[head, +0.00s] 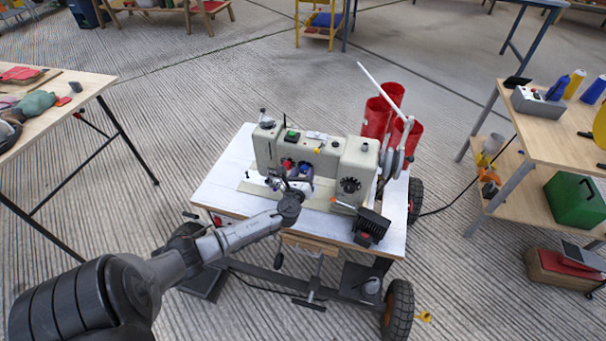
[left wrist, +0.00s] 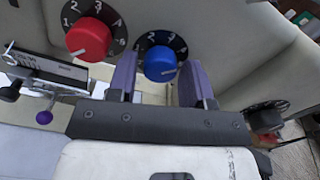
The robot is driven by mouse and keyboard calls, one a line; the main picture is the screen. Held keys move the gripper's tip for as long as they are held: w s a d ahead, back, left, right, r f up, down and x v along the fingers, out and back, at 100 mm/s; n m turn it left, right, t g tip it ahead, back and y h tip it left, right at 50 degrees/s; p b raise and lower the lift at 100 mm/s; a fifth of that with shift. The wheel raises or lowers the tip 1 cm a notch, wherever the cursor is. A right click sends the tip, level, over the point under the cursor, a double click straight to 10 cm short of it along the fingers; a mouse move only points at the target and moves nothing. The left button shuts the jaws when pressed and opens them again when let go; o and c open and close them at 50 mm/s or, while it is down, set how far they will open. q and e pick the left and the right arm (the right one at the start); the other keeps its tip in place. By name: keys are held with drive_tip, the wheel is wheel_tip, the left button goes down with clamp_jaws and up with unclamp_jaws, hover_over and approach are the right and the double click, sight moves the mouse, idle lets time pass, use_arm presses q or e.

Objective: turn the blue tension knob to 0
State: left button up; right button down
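The blue tension knob (left wrist: 160,62) sits on a black numbered dial on the front of the cream sewing machine (head: 320,155). A short white mark shows near its lower right edge, and the numbers 2 and 3 are readable above it. In the head view the blue knob (head: 306,169) is small and partly behind my gripper. My left gripper (left wrist: 160,80) is open, with one purple finger on each side of the blue knob and narrow gaps visible. It also shows in the head view (head: 298,186) at the machine's front. My right gripper is not in view.
A red knob (left wrist: 88,38) on a similar dial sits close left of the blue one. Another black dial (left wrist: 265,115) is at the right. The machine stands on a wheeled white-topped cart (head: 222,183), with red cylinders (head: 376,117) behind. Workbenches stand at both sides.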

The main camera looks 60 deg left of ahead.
use_arm(q)
drive_tip(key=c, duration=0.7)
drive_tip(key=shift+o, duration=0.2)
drive_tip(key=shift+n, duration=0.3)
